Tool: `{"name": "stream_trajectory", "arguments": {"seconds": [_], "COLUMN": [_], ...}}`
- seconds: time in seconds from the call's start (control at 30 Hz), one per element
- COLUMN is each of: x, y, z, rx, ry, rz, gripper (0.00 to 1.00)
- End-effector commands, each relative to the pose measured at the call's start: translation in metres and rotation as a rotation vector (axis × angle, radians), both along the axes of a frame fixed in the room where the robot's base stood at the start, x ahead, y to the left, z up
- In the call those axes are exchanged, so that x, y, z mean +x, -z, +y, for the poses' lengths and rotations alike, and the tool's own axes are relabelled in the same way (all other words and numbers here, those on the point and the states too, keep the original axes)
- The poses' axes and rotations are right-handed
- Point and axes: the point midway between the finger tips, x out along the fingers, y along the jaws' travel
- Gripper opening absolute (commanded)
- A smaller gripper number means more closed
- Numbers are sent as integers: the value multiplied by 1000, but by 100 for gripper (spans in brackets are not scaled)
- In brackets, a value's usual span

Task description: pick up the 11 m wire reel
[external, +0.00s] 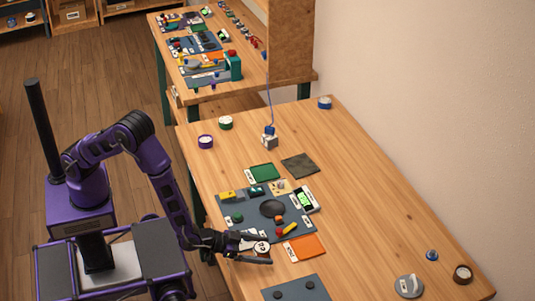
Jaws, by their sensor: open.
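A small round reel with a white labelled face and dark markings (261,248) sits at the left edge of the near table. Its label is too small to read. My gripper (268,249) is open, with one dark finger on the far side of this reel and one on the near side. I cannot tell whether the fingers touch it. Other round reels stand on the same table: a purple one (206,141), a green one (225,123) and a blue one (324,103) toward the back, and a dark brown one (463,274) at the front right.
A grey-blue mat (240,205) with phone parts lies beside my gripper. An orange tray (304,247) is right of the reel, with a dark mat (297,289) in front. A green tray (264,173) lies behind. The table's right side is mostly clear.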

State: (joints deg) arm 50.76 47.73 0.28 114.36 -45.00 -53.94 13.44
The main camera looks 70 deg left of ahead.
Motion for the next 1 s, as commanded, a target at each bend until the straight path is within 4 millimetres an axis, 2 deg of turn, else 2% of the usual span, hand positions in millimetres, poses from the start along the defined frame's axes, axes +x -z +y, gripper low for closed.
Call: {"name": "stream_trajectory", "arguments": {"seconds": [0.1, 0.2, 0.5, 0.57, 1.0], "x": [19, 29, 33, 33, 33], "y": [7, 12, 13, 13, 13], "z": [-5, -7, -9, -9, -9], "rx": [0, 1, 0, 0, 0], "ry": [-2, -1, 0, 0, 0], "rz": [-1, 1, 0, 0, 0], "gripper": [99, 99, 99, 90, 11]}}
